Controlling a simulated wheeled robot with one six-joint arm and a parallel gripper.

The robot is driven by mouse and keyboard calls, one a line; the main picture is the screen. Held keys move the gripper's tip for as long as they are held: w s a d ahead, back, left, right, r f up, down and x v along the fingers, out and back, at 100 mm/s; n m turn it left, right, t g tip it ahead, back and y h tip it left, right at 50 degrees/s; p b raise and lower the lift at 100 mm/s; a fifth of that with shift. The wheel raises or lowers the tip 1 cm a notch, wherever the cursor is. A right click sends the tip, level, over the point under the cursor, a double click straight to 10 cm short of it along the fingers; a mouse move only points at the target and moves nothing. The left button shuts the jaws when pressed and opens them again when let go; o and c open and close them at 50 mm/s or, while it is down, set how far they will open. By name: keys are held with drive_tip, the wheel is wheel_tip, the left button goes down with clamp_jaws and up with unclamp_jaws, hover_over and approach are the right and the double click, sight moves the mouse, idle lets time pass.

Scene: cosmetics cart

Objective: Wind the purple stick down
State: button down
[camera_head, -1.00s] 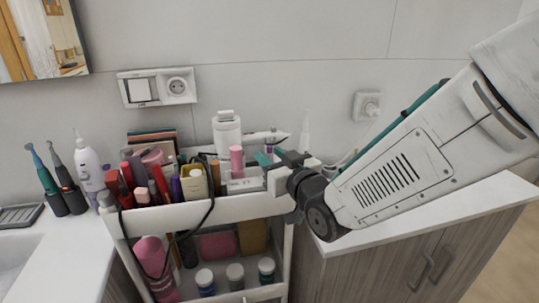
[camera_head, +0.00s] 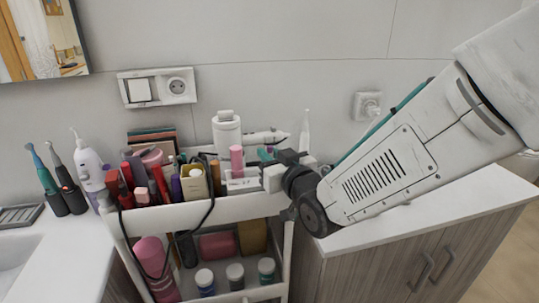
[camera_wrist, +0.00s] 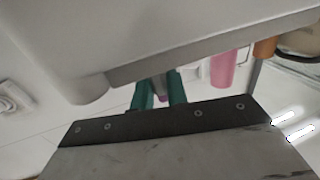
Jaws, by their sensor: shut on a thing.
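My gripper (camera_head: 266,155) is at the right rear of the cart's top tray (camera_head: 240,204), its teal fingers partly hidden behind my wrist in the head view. In the wrist view, the two teal fingers (camera_wrist: 161,88) are closed around a small purple stick (camera_wrist: 160,98). Only a bit of the purple stick shows between them, so how far it is wound out cannot be told.
A pink tube (camera_head: 237,161) stands just left of my gripper, with a white bottle (camera_head: 227,133) behind it. Several cosmetics crowd the tray's left side, and a black cable (camera_head: 211,204) hangs over its front.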

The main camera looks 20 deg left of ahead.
drive_tip(key=shift+m+t+h, duration=0.6)
drive_tip(key=shift+h, duration=0.1)
drive_tip(key=shift+s+a+m+t+h, duration=0.1)
drive_tip(key=shift+m+t+h, duration=0.65)
drive_tip(key=shift+h, duration=0.25)
drive_tip(key=shift+m+t+h, duration=0.85)
drive_tip(key=shift+m+h, duration=0.4)
drive_tip(key=shift+h, duration=0.45)
drive_tip(key=shift+m+t+h, duration=0.3)
drive_tip(key=shift+m+h, duration=0.6)
drive_tip(key=shift+h, duration=0.5)
drive_tip(key=c, duration=1.4)
unclamp_jaws()
drive_tip(key=shift+c, duration=0.2)
drive_tip(key=s+d, duration=0.1)
drive_tip(key=s, duration=0.6)
drive_tip(key=shift+s+d, duration=0.25)
drive_tip(key=shift+d, duration=0.05)
